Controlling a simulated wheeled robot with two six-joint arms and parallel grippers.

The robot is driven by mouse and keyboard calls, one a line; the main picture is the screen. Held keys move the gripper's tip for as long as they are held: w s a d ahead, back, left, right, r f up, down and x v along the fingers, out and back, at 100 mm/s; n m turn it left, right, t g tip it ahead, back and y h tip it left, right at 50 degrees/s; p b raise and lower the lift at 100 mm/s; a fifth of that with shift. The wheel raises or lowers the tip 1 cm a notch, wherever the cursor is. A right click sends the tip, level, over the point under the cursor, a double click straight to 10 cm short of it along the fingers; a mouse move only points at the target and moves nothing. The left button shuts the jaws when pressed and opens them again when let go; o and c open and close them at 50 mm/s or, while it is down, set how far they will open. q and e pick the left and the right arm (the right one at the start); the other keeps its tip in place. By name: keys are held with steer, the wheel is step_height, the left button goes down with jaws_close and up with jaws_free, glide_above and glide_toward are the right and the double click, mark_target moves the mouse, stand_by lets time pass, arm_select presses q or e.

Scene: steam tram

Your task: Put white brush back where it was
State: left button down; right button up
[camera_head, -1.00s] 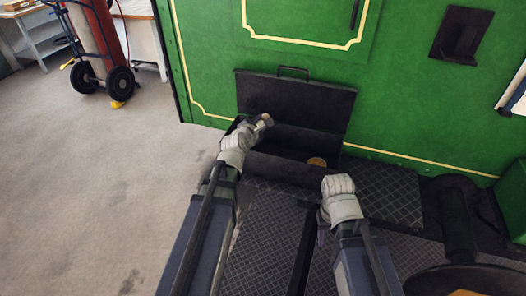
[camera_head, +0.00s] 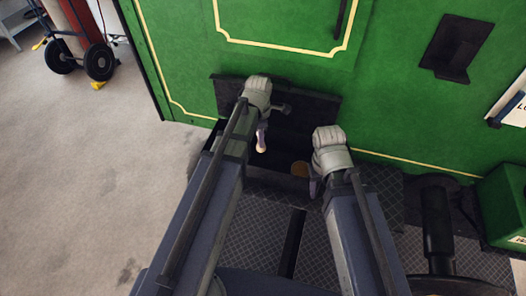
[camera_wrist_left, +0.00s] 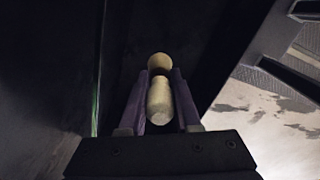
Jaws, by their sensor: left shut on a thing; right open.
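My left gripper (camera_head: 262,136) is over the open black box (camera_head: 265,180), fingers pointing down. It is shut on a pale, rounded, handle-like piece, which I take to be the white brush (camera_head: 261,149). In the left wrist view the brush (camera_wrist_left: 160,98) sits between the two purple-grey fingers (camera_wrist_left: 160,75), with a rounded knob at its far end. No bristles can be made out. My right gripper (camera_head: 315,183) is open, beside the box's right end, and its fingers are mostly hidden behind its wrist.
The box's raised lid (camera_head: 310,105) stands against the green tram wall (camera_head: 400,110). Dark tread plate (camera_head: 250,235) lies in front. A black pipe fitting (camera_head: 437,220) stands at right. Open floor (camera_head: 80,180) is at left.

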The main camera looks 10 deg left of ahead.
arm_select(q)
steer(key=shift+s+r, duration=0.2)
steer(key=shift+r, duration=0.05)
steer(key=shift+f+b, duration=0.3)
step_height(320, 180, down, 6)
steer(key=b, duration=0.5)
steer(key=shift+r+b, duration=0.1)
steer(key=shift+b, duration=0.25)
step_height(320, 180, down, 4)
steer(key=b, duration=0.3)
steer(key=shift+r+b, duration=0.25)
steer(key=shift+b, duration=0.05)
steer(key=shift+f, duration=0.2)
steer(key=c, duration=0.6)
jaws_free()
steer(key=shift+r, duration=0.1)
steer(key=shift+r, duration=0.15)
